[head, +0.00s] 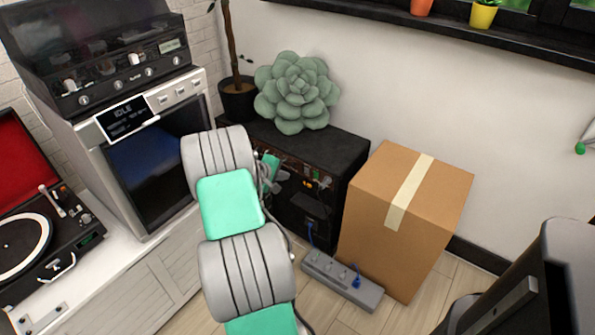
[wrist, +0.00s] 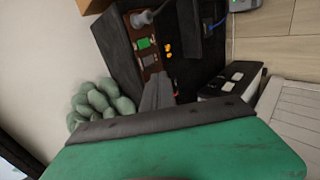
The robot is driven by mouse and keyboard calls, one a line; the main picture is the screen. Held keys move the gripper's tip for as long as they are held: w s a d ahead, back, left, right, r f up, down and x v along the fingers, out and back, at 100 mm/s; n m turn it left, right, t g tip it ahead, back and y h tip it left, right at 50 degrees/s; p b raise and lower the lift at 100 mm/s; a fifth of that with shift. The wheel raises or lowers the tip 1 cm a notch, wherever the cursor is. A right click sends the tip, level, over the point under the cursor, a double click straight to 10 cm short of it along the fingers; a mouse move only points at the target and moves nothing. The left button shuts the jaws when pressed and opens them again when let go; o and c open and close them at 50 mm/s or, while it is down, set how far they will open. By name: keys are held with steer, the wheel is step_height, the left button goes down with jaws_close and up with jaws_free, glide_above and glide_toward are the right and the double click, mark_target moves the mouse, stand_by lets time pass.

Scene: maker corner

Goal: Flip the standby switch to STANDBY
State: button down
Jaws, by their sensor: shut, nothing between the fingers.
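The black cabinet (head: 338,150) stands low against the wall, its brown control panel (head: 299,176) facing me. In the wrist view the panel (wrist: 152,62) carries a green part (wrist: 143,43), orange parts (wrist: 168,47) and a grey plug (wrist: 141,18). I cannot make out which part is the standby switch, or its position; my gripper may cover it. My gripper (wrist: 157,92) is shut and empty, its grey fingers pointing at the panel; contact cannot be told. In the head view my arm partly hides my gripper (head: 270,172).
A cardboard box (head: 415,210) stands right of the cabinet, with a grey power strip (head: 342,280) on the floor before it. A white machine showing IDLE (head: 125,117) and a turntable (head: 30,245) are at left. A succulent (head: 298,92) sits on the cabinet.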

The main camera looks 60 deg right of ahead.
mark_target(306, 171)
steer(key=b+x, duration=0.1)
steer(key=x, duration=0.3)
steer(key=d+r+b+x, duration=0.1)
steer(key=x, duration=0.7)
steer(key=shift+s+d+r+b, duration=0.1)
steer(key=shift+r+b, duration=0.2)
steer(key=shift+b, duration=0.1)
steer(key=shift+d+r, duration=0.15)
steer(key=shift+d, duration=0.35)
